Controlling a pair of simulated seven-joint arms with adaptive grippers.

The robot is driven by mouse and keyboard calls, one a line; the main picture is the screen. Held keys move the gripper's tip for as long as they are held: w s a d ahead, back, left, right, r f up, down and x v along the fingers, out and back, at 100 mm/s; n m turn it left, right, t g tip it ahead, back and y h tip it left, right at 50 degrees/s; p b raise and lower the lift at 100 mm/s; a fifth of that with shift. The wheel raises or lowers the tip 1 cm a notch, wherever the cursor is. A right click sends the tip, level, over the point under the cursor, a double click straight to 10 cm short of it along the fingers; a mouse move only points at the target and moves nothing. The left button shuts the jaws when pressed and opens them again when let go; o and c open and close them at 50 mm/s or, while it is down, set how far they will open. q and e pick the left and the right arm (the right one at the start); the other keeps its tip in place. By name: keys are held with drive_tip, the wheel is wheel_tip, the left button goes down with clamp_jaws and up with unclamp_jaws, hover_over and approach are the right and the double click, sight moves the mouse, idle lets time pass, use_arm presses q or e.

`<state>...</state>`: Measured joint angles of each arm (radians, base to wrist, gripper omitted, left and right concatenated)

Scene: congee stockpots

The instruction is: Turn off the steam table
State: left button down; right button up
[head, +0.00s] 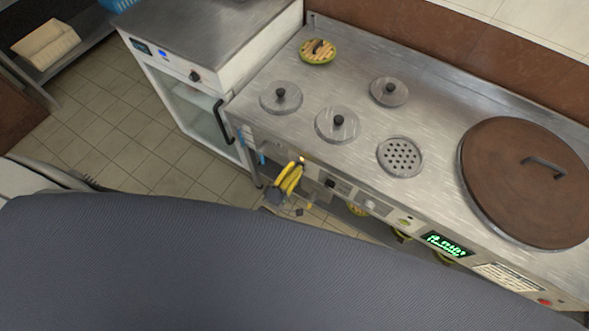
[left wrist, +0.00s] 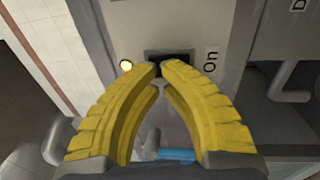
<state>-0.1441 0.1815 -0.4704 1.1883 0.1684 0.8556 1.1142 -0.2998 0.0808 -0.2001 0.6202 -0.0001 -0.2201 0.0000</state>
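The steel steam table (head: 350,72) runs along the right of the head view, with round lids and controls on its front panel. My left gripper (head: 297,165) is at the left end of that front panel. In the left wrist view its yellow fingers (left wrist: 160,70) are drawn together, with only a narrow gap at the tips and nothing visible held. A black switch (left wrist: 175,56) is just beyond the fingertips, partly hidden by them; its position and any contact cannot be told. An "On" label (left wrist: 210,60) is right of it, and a lit indicator (left wrist: 126,65) is left. My right gripper is out of view.
A large brown lid (head: 510,185) covers the table's right end. A green display (head: 446,244) and a dark knob (head: 330,183) are on the front panel. A glass-door cabinet (head: 195,110) stands left of the table.

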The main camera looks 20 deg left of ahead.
use_arm(q)
drive_tip(key=shift+w+d+r, duration=0.1)
drive_tip(key=shift+w+r, duration=0.15)
drive_tip(key=shift+w, duration=0.3)
drive_tip(key=shift+w+r, duration=0.25)
drive_tip(key=shift+w, duration=0.05)
idle(0.6)
drive_tip(key=r+v, duration=0.1)
drive_tip(key=v, duration=1.3)
drive_tip(key=shift+s+r, duration=0.35)
drive_tip(key=shift+r, duration=0.3)
